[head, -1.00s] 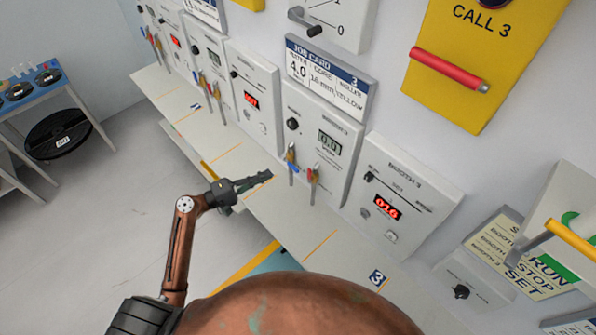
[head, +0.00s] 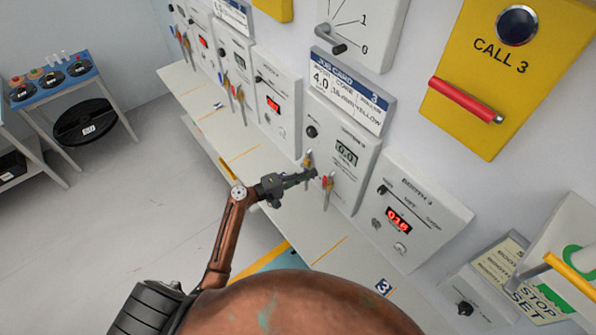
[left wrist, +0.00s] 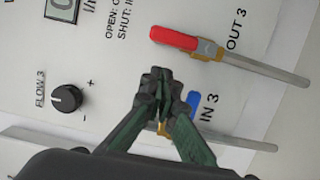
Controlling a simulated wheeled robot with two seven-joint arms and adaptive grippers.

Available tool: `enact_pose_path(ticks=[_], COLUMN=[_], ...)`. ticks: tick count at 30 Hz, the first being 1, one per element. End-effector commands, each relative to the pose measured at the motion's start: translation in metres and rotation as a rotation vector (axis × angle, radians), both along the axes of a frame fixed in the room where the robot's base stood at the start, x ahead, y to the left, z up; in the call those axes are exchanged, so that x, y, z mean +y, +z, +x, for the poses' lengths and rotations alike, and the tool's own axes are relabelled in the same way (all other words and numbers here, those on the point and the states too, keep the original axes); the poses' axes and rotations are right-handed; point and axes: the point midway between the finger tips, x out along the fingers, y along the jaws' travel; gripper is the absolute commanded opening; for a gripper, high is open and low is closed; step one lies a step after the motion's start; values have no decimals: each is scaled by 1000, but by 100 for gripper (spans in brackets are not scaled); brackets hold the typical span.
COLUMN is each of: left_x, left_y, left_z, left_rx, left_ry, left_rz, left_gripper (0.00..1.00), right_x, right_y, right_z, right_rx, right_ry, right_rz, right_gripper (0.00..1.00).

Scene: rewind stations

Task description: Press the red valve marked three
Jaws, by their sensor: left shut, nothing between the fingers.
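The red-handled valve (left wrist: 174,38) is labelled OUT 3 in the left wrist view, its lever lying along a pipe on a white panel. In the head view the red valve (head: 325,184) is just right of my left gripper (head: 309,175). The blue-handled valve (left wrist: 193,101), labelled IN 3, is beside the gripper and partly hidden behind it. My left gripper (left wrist: 156,83) is shut and empty, its tips short of the red handle in the picture. Whether it touches the panel or the blue valve I cannot tell. My right gripper is not in view.
The FLOW 3 knob (left wrist: 67,99) is left of the gripper. A display (head: 346,152) reads 0.0 on the valve panel. The Booth 3 box (head: 413,212) stands to the right, with the pale shelf (head: 318,250) below. A yellow CALL 3 box (head: 505,75) hangs above.

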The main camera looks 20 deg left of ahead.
Motion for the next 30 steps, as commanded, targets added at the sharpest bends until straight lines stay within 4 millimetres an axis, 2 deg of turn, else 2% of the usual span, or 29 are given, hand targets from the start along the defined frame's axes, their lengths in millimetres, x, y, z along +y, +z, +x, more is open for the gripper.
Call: enact_pose_path(ticks=[1, 7, 30], left_x=[-6, -18, -22], left_y=[4, 2, 2], left_z=[-4, -12, -13], left_rx=[1, -1, -34], left_ry=[1, 1, 2], left_rz=[-2, 1, 54], left_gripper=[0, 0, 0], right_x=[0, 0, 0], right_y=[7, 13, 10], right_z=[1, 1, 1], right_rx=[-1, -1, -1], right_ry=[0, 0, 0], right_rz=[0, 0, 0], right_gripper=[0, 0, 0])
